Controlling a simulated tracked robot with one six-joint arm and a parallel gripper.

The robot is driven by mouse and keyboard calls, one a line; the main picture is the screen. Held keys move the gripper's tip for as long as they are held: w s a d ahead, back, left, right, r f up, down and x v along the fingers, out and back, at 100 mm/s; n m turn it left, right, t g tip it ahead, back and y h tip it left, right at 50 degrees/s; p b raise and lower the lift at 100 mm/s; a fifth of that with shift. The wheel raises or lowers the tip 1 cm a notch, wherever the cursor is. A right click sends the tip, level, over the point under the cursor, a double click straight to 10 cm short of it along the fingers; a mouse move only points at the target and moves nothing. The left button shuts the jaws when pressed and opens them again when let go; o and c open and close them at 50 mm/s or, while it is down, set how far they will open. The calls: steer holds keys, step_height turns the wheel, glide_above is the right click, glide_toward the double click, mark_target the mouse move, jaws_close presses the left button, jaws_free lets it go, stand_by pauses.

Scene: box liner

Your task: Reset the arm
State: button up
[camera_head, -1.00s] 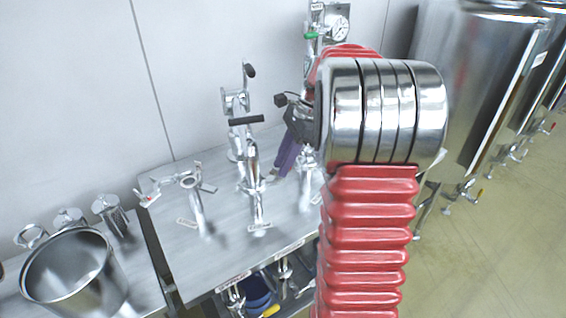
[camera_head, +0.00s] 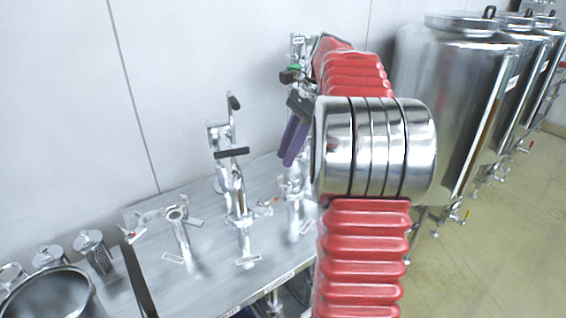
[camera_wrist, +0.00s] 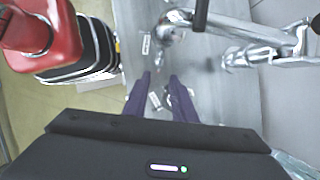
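My red-sleeved arm rises in the right half of the head view and bends at a silver joint. My gripper (camera_head: 288,163) has purple fingers that hang down over the rear of the steel bench (camera_head: 215,262), near the metal valve fittings. In the wrist view my gripper (camera_wrist: 160,75) has its two purple fingers apart, with bench and small labels showing between them. Nothing is held.
Several steel valve fittings (camera_head: 240,215) stand on the bench. A steel pot (camera_head: 50,295) and small steel canisters (camera_head: 93,250) are at lower left. Large steel tanks (camera_head: 455,95) line the right. The floor (camera_head: 490,255) at right is clear.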

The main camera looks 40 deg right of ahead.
steer(key=shift+r, duration=0.15)
stand_by(0.6)
steer(key=s+a+f+n+h, duration=0.3)
steer(key=f+n, duration=0.4)
steer(key=n, duration=0.1)
steer(key=s+a+n+t, duration=0.1)
steer(key=s+a+n, duration=0.3)
steer(key=a, duration=0.4)
steer(key=s+a+f+n+t, duration=0.1)
steer(key=s+a+n, duration=0.4)
steer(key=a, duration=0.4)
steer(key=s+a+n+t+h, duration=0.1)
steer(key=s+a+n, duration=0.3)
steer(key=a, duration=0.5)
steer(key=shift+s+a+f+n+t, duration=0.2)
steer(key=shift+a+n+t, duration=0.05)
steer(key=shift+n+t, duration=0.25)
